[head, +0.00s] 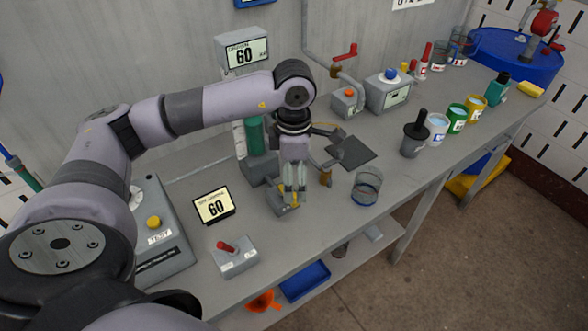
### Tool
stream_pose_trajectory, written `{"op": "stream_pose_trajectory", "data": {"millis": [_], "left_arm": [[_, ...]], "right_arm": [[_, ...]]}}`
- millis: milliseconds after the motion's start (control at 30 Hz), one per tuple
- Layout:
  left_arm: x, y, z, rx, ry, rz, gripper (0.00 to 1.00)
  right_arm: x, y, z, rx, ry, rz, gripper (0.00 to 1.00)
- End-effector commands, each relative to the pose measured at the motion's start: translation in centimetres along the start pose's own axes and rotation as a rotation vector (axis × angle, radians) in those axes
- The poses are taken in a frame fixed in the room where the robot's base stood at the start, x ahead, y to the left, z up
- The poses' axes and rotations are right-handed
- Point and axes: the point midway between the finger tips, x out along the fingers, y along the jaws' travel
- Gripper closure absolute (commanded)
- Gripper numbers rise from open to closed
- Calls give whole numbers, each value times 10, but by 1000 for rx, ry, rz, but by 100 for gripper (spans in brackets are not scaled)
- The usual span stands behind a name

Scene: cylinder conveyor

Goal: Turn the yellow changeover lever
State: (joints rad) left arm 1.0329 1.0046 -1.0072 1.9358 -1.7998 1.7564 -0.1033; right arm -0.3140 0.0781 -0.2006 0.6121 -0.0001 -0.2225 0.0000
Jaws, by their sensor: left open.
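My left gripper (291,198) points straight down at a grey fixture in the middle of the bench. Its jaws are open. A small yellow part, which looks like the yellow changeover lever (281,187), shows at the fingertips, low on the fixture. The fingers partly cover it, so I cannot tell its exact angle or whether they touch it. The grey fixture base (279,210) shows just below. My right gripper is out of view.
A sign reading 60 (214,206) and a box with a red toggle (237,262) stand to the left. A clear glass beaker (367,190) stands to the right. A dark flat plate (352,152) is behind the gripper. Several cans line the bench farther right.

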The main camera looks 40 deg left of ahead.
Motion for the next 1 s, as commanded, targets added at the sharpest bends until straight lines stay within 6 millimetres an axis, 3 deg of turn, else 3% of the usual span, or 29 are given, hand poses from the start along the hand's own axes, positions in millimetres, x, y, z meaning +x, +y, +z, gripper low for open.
{"op": "stream_pose_trajectory", "data": {"millis": [233,500,900,1000], "left_arm": [[37,0,0,-1,1,0,17],[65,0,0,0,0,0,17],[69,0,0,0,0,0,17],[69,0,0,0,1,0,22]], "right_arm": [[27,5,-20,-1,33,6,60],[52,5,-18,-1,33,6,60],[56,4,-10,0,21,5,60],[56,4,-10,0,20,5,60]]}}
